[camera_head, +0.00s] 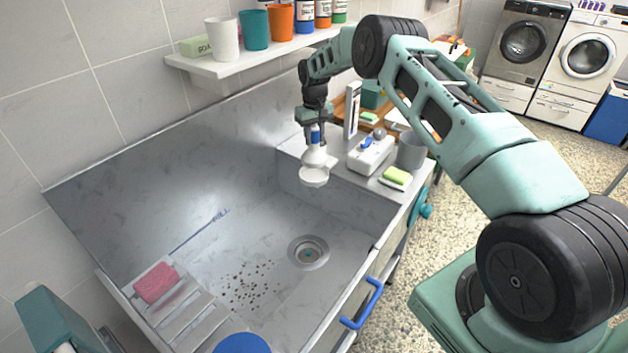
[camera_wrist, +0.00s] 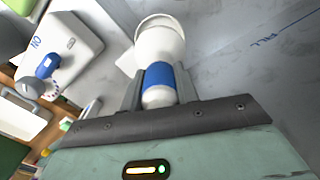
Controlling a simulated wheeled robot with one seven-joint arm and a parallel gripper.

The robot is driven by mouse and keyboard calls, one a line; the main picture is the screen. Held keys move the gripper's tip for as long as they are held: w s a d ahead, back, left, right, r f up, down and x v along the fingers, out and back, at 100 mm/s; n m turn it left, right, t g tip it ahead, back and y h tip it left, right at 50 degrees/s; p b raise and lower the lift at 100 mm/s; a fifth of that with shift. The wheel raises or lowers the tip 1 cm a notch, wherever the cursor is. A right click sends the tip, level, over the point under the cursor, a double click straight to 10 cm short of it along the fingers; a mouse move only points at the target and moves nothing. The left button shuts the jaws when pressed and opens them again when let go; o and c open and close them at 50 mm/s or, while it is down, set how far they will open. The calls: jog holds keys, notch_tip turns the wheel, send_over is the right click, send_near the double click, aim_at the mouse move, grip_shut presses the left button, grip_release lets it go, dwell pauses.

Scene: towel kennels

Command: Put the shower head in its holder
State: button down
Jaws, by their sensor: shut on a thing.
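The shower head (camera_head: 314,175) is white with a blue band on its handle. It hangs face down from my gripper (camera_head: 315,138), above the far right end of the steel basin. In the wrist view the shower head (camera_wrist: 160,40) points away from me, and my gripper (camera_wrist: 158,88) is shut on its blue-banded handle. A white upright post (camera_head: 352,110) with a dark front stands on the ledge behind, to the right of my gripper. I cannot tell for sure whether it is the holder.
On the ledge are a white box (camera_head: 370,155) with a blue switch, a grey cup (camera_head: 411,151) and a green-yellow sponge (camera_head: 396,176). The basin (camera_head: 215,190) holds a rack (camera_head: 190,318) with a pink sponge (camera_head: 155,284). A shelf (camera_head: 255,55) with cups is above.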

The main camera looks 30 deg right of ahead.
aim_at(314, 151)
jog(key=shift+f, duration=0.25)
jog(key=shift+f+b, duration=0.85)
jog(key=shift+f, duration=0.15)
jog(key=shift+f+b, duration=0.8)
jog(key=shift+f, duration=0.25)
jog(key=shift+f, duration=0.15)
jog(key=shift+f+b, duration=0.4)
jog(key=shift+b, duration=0.15)
jog(key=shift+f+b, duration=0.25)
jog(key=shift+b, duration=0.15)
